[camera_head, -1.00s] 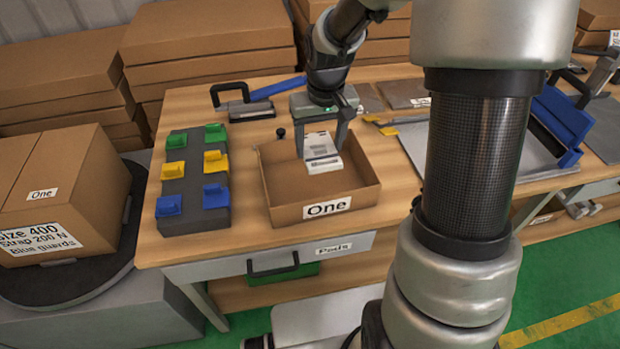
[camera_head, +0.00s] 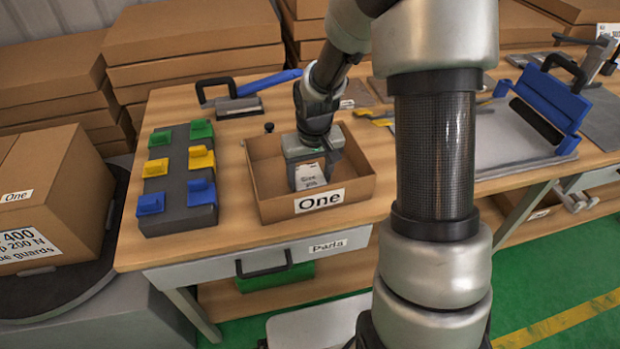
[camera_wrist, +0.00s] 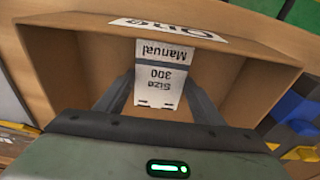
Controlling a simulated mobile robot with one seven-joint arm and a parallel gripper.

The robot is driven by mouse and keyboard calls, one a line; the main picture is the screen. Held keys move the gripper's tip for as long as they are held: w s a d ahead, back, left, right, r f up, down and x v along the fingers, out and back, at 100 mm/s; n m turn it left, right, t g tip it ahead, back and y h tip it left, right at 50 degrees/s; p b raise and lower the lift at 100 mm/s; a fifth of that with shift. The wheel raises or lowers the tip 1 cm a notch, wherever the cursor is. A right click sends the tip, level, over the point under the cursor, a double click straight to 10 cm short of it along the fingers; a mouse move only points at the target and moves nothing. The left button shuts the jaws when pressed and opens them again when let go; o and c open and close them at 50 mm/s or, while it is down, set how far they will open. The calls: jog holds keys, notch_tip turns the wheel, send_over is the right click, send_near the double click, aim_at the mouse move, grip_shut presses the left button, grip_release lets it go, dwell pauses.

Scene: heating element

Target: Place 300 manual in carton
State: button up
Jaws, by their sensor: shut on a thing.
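The open carton (camera_head: 266,206) labelled "One" stands on the workbench in the head view. My gripper (camera_head: 310,172) reaches down inside it and is shut on the white 300 manual (camera_head: 310,177). In the wrist view the manual (camera_wrist: 160,75) reads "Manual Size 300", upside down, between the two fingers (camera_wrist: 157,98). It is inside the carton (camera_wrist: 75,65), near the wall with the "One" label. I cannot tell whether its lower end touches the carton floor.
A dark rack (camera_head: 179,186) with green, yellow and blue blocks stands left of the carton. A blue-handled tool (camera_head: 245,103) lies behind it. A tray (camera_head: 520,135) with a blue bar fixture is at the right. A closed box (camera_head: 60,190) stands far left.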

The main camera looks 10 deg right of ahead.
jog(key=shift+f, duration=0.35)
jog(key=o, duration=1.2)
